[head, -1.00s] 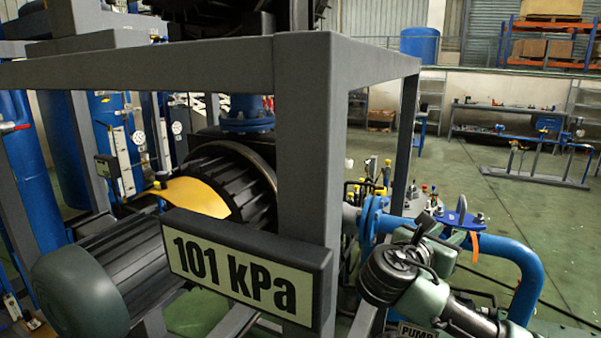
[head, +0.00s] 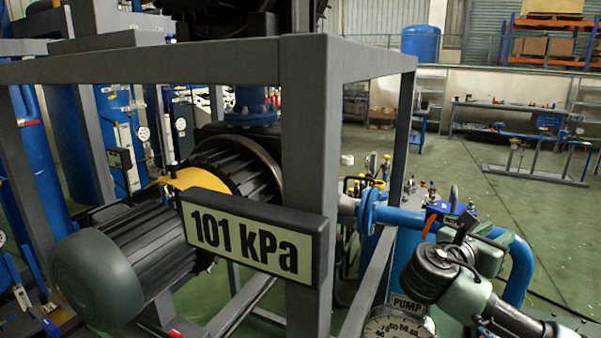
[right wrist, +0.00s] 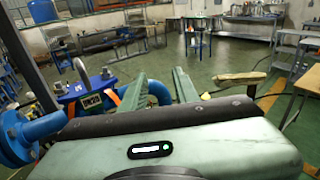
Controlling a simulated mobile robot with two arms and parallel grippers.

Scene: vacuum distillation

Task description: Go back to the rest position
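My right arm comes in at the lower right of the head view. Its gripper (head: 468,228) is small and partly hidden behind the wrist, in front of the blue pipe. My left gripper is not in view.
A grey frame (head: 306,150) with a "101 kPa" sign (head: 250,236) and a ribbed motor (head: 138,250) fills the left. A blue pipe (head: 523,262) and a round PUMP gauge (head: 400,327) are close to my right arm. Green floor (head: 470,180) is free behind.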

